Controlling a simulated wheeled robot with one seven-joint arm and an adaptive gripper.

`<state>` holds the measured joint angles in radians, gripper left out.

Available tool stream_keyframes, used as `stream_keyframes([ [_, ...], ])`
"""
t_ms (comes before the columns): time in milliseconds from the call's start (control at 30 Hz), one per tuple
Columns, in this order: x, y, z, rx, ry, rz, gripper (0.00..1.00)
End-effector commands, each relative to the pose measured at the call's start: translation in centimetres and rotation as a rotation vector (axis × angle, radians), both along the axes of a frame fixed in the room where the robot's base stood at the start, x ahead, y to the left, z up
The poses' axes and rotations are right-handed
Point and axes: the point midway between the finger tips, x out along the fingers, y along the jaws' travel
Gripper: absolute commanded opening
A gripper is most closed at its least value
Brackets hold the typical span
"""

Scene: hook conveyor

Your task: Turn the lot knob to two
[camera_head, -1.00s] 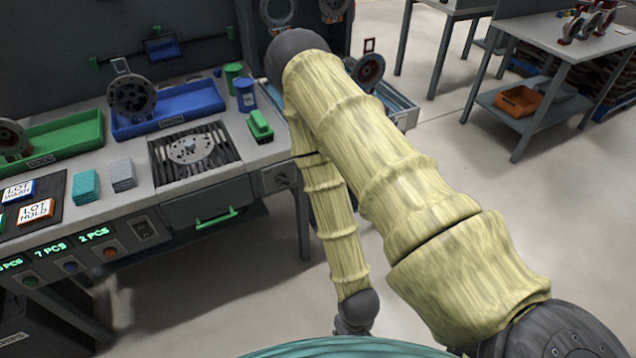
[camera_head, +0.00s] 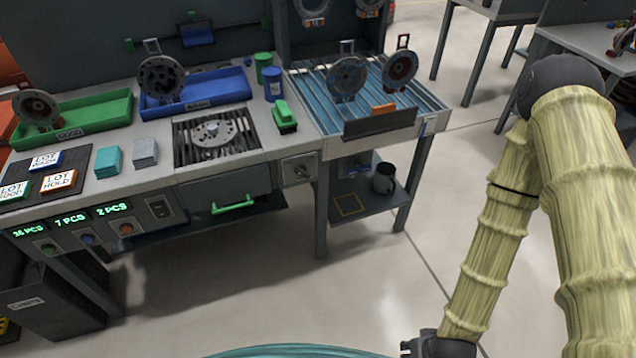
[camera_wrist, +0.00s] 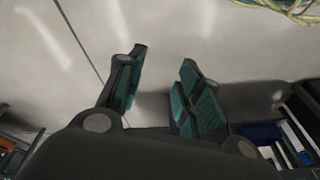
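A small dark knob (camera_head: 300,170) sits on a light square plate at the right end of the workbench front. Its label and pointer setting are too small to read. My gripper (camera_head: 432,346) is at the bottom edge of the head view, low over the floor, to the right of and well apart from the knob. In the wrist view my gripper (camera_wrist: 164,68) has its teal-padded fingers spread, with only floor between them. The knob cannot be made out in the wrist view.
A drawer with a green handle (camera_head: 233,205) is left of the knob. A roller table (camera_head: 390,120) stands right of it, with a mug (camera_head: 383,178) below. Floor in front is clear.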

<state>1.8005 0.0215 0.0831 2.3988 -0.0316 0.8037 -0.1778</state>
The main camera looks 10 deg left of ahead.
Motion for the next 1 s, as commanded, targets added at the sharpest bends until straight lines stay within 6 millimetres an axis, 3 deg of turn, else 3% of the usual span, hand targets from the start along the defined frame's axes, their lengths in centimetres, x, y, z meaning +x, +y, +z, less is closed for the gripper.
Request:
stream_keyframes([
  [33, 2.8, 2.0, -1.9, 0.02, -0.076, 0.064, 0.36],
  [200, 11.2, 8.7, -2.3, 0.058, -0.343, 0.284, 0.36],
  [367, 18.1, 15.1, -0.8, 0.06, -0.607, 0.464, 0.36],
  [500, 23.2, 20.5, 1.7, 0.034, -0.846, 0.595, 0.36],
  [700, 28.4, 27.6, 6.8, -0.04, -1.179, 0.731, 0.36],
  [800, 29.9, 30.2, 9.5, -0.085, -1.314, 0.768, 0.36],
  [1000, 31.2, 33.1, 13.1, -0.149, -1.474, 0.8, 0.36],
])
